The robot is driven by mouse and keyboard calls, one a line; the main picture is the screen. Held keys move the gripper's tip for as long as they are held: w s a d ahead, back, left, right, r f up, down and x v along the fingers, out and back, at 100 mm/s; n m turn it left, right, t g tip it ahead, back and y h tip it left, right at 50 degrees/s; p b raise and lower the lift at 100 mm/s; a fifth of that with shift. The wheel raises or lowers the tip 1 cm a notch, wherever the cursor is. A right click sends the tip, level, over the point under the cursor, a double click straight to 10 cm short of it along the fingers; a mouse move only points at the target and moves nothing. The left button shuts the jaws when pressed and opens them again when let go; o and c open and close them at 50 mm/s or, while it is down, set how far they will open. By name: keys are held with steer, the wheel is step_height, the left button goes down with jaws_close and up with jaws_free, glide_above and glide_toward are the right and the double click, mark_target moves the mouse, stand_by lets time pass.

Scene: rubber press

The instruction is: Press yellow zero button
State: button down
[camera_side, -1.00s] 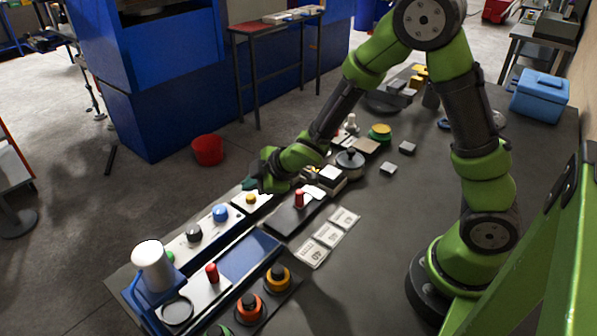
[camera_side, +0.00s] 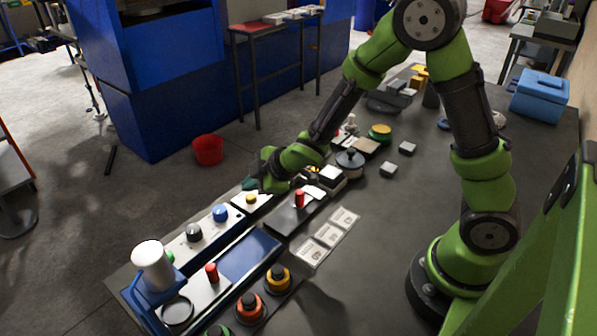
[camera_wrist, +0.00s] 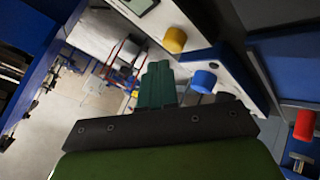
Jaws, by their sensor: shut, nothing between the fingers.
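The yellow button (camera_side: 251,198) is a small round cap on the light control strip. In the wrist view the yellow button (camera_wrist: 175,40) stands just beyond the fingertips, slightly to their right. My gripper (camera_side: 249,184) is beside and a little above the button in the side view. Its dark green fingers (camera_wrist: 157,72) are closed together and empty. They look apart from the yellow cap. A blue button (camera_side: 220,213) sits on the same strip, and it also shows in the wrist view (camera_wrist: 204,81), right of the fingers.
A grey button (camera_side: 194,232) is further along the strip. A red knob (camera_side: 299,198) stands on the neighbouring dark plate. A white cylinder (camera_side: 151,265) stands at the front left. White cards (camera_side: 328,235) lie flat on the dark table, whose middle is clear.

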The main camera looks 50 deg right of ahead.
mark_target(254, 198)
steer(key=shift+f, duration=0.1)
steer(key=shift+f, duration=0.35)
steer(key=shift+f, duration=0.8)
stand_by(0.8)
steer(key=shift+r, duration=1.25)
steer(key=shift+r, duration=2.5)
